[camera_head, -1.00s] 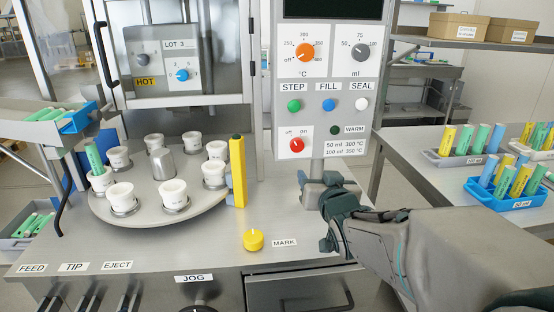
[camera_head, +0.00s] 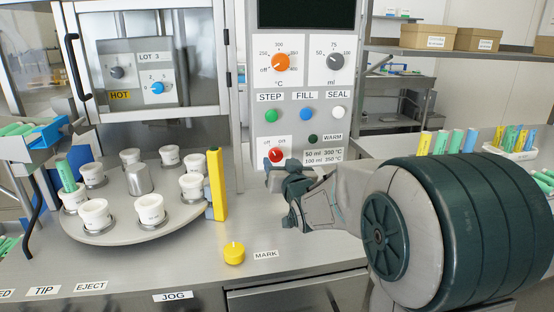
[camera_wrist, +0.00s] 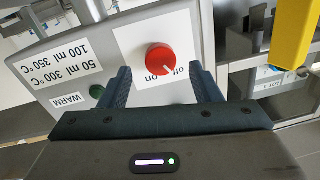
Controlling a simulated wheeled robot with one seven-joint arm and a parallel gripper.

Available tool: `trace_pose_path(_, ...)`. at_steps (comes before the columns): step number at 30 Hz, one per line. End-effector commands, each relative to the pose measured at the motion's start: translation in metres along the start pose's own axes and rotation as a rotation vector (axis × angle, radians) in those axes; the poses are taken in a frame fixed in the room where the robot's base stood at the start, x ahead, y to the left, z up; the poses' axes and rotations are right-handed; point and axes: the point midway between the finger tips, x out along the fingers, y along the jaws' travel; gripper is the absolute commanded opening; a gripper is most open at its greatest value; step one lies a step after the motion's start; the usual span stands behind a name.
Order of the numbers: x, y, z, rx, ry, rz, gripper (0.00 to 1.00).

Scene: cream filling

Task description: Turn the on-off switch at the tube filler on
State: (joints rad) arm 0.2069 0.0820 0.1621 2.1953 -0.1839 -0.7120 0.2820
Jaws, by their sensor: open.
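The red on-off switch (camera_head: 277,154) is a round knob on a white plate, low on the filler's control panel. In the wrist view the red knob (camera_wrist: 160,58) appears upside down, and its white mark seems to lean toward "off". My gripper (camera_head: 280,172) is just in front of and below the knob in the head view. In the wrist view my gripper (camera_wrist: 160,75) is open, with one dark finger on each side of the knob. The fingers look apart from the knob; the exact depth gap is hard to tell.
A dark green WARM lamp (camera_head: 313,139) sits beside the switch. Step, fill and seal buttons (camera_head: 305,113) are above. A yellow post (camera_head: 216,185) and the turntable (camera_head: 110,232) stand left. A yellow knob (camera_head: 234,253) is on the worktop.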

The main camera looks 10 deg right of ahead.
Motion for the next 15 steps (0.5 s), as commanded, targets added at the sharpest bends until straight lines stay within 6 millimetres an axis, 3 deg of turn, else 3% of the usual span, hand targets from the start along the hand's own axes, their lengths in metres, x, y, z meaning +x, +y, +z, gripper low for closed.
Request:
trace_pose_path(6,0.026,0.000,0.000,0.001,0.000,0.000,0.57)
trace_pose_path(15,0.034,0.000,0.000,0.000,0.000,0.000,0.57)
